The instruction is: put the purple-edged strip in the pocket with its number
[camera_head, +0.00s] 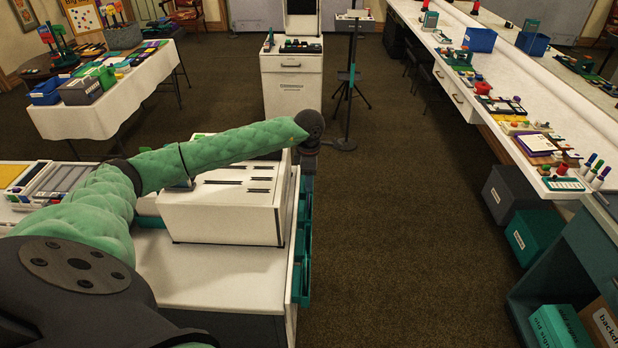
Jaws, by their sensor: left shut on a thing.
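My left arm, in a green quilted sleeve, reaches from the left across a white slotted box. My left gripper (308,166) points down just past the right end of the box, near the cabinet's right edge. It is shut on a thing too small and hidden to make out. I cannot pick out the purple-edged strip or its colour. Several teal pockets (301,262) hang on the right side of the white cabinet, below and beside the gripper. Their numbers are not readable from here. My right gripper is not in view.
The white slotted box (222,220) stands on the white cabinet (225,275). A grey tray (58,180) lies at left. A tripod stand (350,95) and a white drawer unit (290,90) stand ahead. A long white counter (545,100) runs along the right. The carpet between is clear.

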